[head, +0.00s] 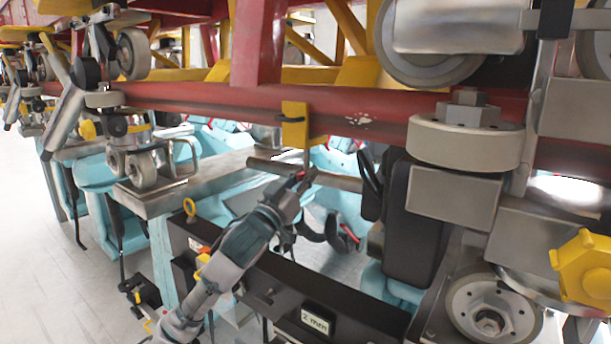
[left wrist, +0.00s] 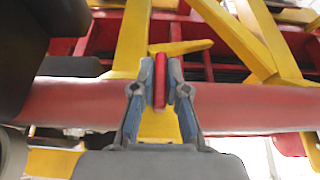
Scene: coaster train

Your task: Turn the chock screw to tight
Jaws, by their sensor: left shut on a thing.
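The yellow chock (head: 294,125) is clamped on the red rail. Its thin grey screw stem (head: 307,155) hangs below it, near a grey horizontal bar (head: 345,182). My left gripper (head: 303,178) reaches up from below to the foot of the stem. In the left wrist view, my left gripper (left wrist: 160,88) is shut on a narrow red piece (left wrist: 160,80), which looks like the chock screw's handle. The yellow chock (left wrist: 160,125) shows behind and below it there. The fingers partly hide the screw, so I cannot tell how tight it is. My right gripper is not in view.
The red rail (head: 200,98) runs across above my left arm. Wheel assemblies stand at left (head: 143,168) and right (head: 465,140). A black beam with a "2 mm" label (head: 315,320) lies below, close to my left arm. Open floor (head: 60,270) shows at lower left.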

